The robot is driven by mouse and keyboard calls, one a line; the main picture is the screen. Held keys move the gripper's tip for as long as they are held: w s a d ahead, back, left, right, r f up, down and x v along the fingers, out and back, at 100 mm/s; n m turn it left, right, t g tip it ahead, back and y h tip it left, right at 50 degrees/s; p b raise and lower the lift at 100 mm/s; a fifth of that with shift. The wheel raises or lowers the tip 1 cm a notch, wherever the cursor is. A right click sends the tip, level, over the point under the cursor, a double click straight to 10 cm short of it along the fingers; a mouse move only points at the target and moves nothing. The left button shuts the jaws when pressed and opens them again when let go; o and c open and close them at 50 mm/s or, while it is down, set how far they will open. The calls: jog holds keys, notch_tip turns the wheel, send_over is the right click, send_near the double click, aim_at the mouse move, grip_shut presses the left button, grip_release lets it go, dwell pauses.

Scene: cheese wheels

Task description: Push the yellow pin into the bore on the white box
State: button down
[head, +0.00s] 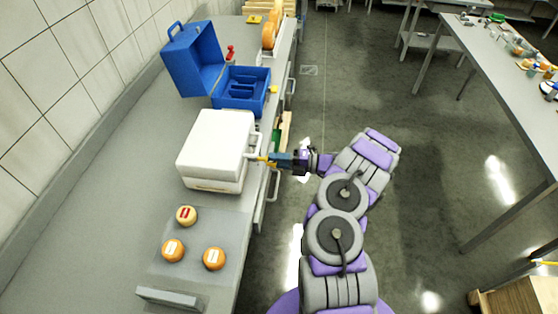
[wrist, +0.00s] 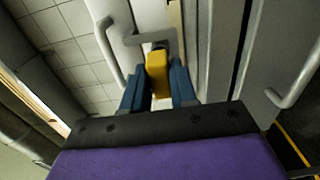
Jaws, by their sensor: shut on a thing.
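The white box (head: 214,150) stands on the grey counter, its right side facing my arm. My gripper (head: 272,160) is at that right side, over the counter's front edge. In the wrist view my gripper (wrist: 158,85) is shut on the yellow pin (wrist: 157,70), with a blue finger on each side of it. In the head view a little of the yellow pin (head: 262,159) shows between the fingers and the box. A grey bracket or handle (wrist: 150,38) shows at the pin's far end. The bore cannot be made out, and I cannot tell whether the pin's tip is in it.
An open blue case (head: 240,99) stands behind the box. Small cheese wheels (head: 186,215) lie on a mat (head: 225,225) in front of it. Handles (head: 273,185) stick out along the counter's front. A tiled wall borders the left; the floor right of my arm is clear.

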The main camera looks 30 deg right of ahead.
jog(key=shift+x, duration=1.35)
jog(key=c, duration=0.8)
grip_release()
jog(key=shift+a, duration=0.1)
jog(key=p+v, duration=0.2)
jog(key=v, duration=1.5)
jog(key=shift+d, duration=0.3)
jog(key=shift+a, duration=0.1)
